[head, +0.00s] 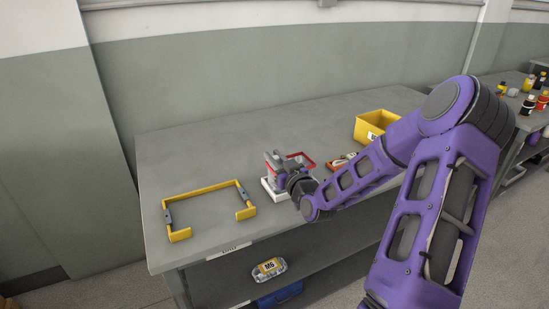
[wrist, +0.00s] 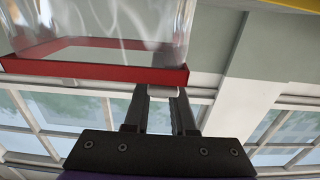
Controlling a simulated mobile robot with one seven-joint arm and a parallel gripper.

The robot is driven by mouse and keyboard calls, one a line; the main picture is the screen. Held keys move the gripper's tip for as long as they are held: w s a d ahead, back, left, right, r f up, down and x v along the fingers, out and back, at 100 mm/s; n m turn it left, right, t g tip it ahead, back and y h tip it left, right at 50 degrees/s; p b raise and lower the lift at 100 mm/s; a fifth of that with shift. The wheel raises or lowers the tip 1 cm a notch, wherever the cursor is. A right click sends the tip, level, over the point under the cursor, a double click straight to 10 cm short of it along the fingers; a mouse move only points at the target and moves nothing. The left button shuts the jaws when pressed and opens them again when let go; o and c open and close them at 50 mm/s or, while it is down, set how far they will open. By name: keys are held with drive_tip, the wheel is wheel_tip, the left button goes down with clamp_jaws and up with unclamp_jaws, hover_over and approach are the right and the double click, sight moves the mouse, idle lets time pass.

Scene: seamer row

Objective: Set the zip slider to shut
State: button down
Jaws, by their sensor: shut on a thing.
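In the wrist view, a clear bag (wrist: 100,25) has a red zip strip (wrist: 60,68) along its edge. A small pale zip slider (wrist: 163,90) sits at the strip, right of the strip's middle. My gripper (wrist: 162,97) is shut on the slider, one dark finger on each side. In the head view, my gripper (head: 284,172) is over the workbench at a white-based stand (head: 269,190) with a red rim (head: 303,158). My wrist and gripper hide most of the bag and the slider there.
A yellow open frame (head: 205,190) stands on the grey bench (head: 230,140) at left. A small red tray (head: 338,164) and a yellow bin (head: 369,130) stand to the right. A labelled pack (head: 268,268) and a blue bin (head: 280,294) are below. The back of the bench is clear.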

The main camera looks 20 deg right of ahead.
sight(303, 157)
drive_tip(key=d, duration=0.9)
drive_tip(key=shift+w+d+b, duration=0.15)
drive_tip(key=shift+d+b, duration=0.2)
drive_tip(key=shift+b, duration=0.05)
drive_tip(key=c, duration=0.7)
unclamp_jaws()
drive_tip(key=s, duration=1.1)
drive_tip(key=s+p, duration=0.1)
drive_tip(key=s, duration=0.5)
drive_tip(key=shift+s+d, duration=0.2)
drive_tip(key=shift+d, duration=0.05)
